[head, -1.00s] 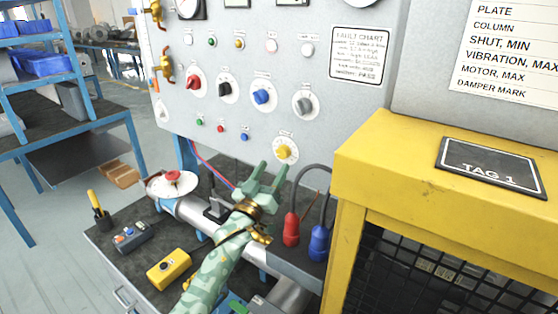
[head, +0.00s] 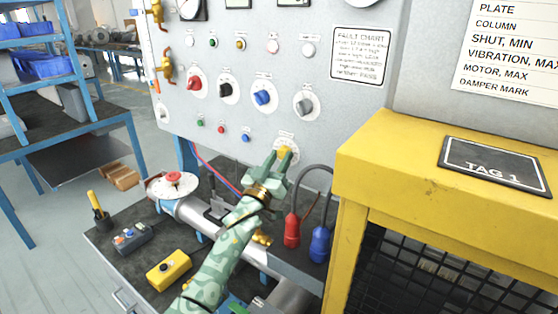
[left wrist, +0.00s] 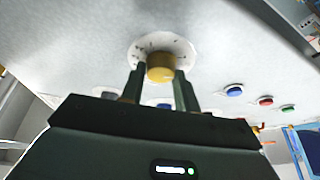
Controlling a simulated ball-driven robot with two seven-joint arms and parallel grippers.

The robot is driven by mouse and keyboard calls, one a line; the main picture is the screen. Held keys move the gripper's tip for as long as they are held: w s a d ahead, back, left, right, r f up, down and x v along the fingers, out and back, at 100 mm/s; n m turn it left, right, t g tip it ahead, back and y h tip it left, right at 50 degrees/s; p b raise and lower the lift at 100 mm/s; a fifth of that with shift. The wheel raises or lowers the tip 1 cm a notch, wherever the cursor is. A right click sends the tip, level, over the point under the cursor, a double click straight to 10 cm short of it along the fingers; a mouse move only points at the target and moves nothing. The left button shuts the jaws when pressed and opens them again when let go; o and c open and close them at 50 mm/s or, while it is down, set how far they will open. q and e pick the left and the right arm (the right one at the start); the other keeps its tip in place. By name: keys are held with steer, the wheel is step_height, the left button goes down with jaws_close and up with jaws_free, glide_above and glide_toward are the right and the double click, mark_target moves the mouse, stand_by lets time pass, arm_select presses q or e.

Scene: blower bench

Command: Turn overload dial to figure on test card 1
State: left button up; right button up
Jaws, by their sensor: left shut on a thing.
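The yellow dial (head: 285,153) sits on a white round scale plate low on the grey panel. It also shows in the left wrist view (left wrist: 161,68), between my fingers. I take it to be the overload dial; its label is too small to read. My left gripper (head: 282,160) is at the dial with one finger on each side, shut on it. The gripper also shows in the left wrist view (left wrist: 160,84). The figures on the dial's scale are too small to read. A test card 1 is not recognisable in these views. My right gripper is not in view.
Red (head: 194,84), black (head: 226,90), blue (head: 262,97) and grey (head: 304,104) knobs sit above on the panel. Red (head: 292,230) and blue (head: 320,243) plugs hang right of my arm. A yellow guard (head: 400,150) with a TAG 1 plate (head: 494,165) stands at right.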

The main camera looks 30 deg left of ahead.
arm_select(q)
steer(key=shift+m, duration=0.4)
steer(key=m+h, duration=0.1)
steer(key=m, duration=0.1)
steer(key=m+h, duration=0.2)
steer(key=m, duration=0.1)
steer(key=shift+a+f+h, duration=0.15)
steer(key=shift+a+h, duration=0.05)
steer(key=shift+h, duration=0.1)
steer(key=m+h, duration=0.1)
steer(key=m, duration=0.2)
steer(key=m+g+h, duration=0.1)
steer(key=m+h, duration=0.1)
steer(key=m, duration=0.2)
steer(key=shift+a, duration=0.1)
steer(key=m+g+h, duration=0.1)
steer(key=m, duration=0.1)
steer(key=m+h, duration=0.1)
steer(key=m, duration=0.2)
steer(key=shift+a+g, duration=0.1)
steer(key=shift+g, duration=0.3)
steer(key=shift+r+m+g+h+p, duration=0.1)
steer(key=shift+m+g+h+p, duration=0.3)
steer(key=shift+m, duration=0.7)
steer(key=shift+r+m+g+h+p, duration=0.1)
steer(key=shift+m+g+h, duration=0.1)
steer(key=shift+m+g, duration=0.65)
steer(key=shift+m, duration=0.45)
steer(key=o, duration=1)
steer(key=shift+c, duration=0.2)
